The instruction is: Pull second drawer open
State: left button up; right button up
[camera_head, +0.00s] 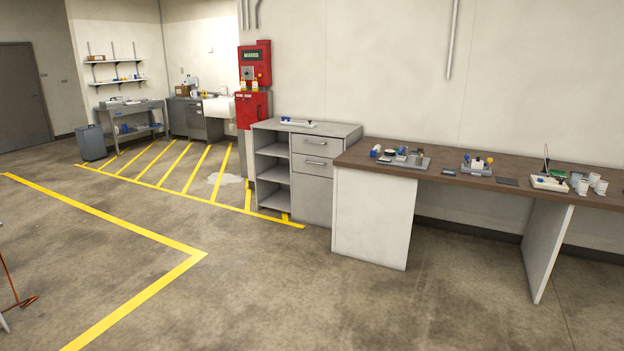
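A grey cabinet (306,128) stands against the wall near the middle of the view. Its right half has a top drawer (318,147) with a bar handle, and a second drawer (312,164) with a bar handle below it. Both drawers look shut. A larger plain grey front (311,200) lies under them. The cabinet's left half is open shelving (272,172). Neither of my grippers is in view.
A brown-topped table (450,174) with small equipment adjoins the cabinet's right side; its white end panel (372,218) stands close by. Yellow floor lines (150,232) mark the left floor. A puddle (226,179) lies left of the cabinet. The front floor is clear.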

aim_at(311, 165)
jog(key=u, duration=0.1)
jog(key=i, duration=1.15)
jog(key=u, duration=0.3)
jog(key=i, duration=3.55)
jog(key=z, duration=0.2)
jog(key=i, duration=1.9)
jog(key=z, duration=0.05)
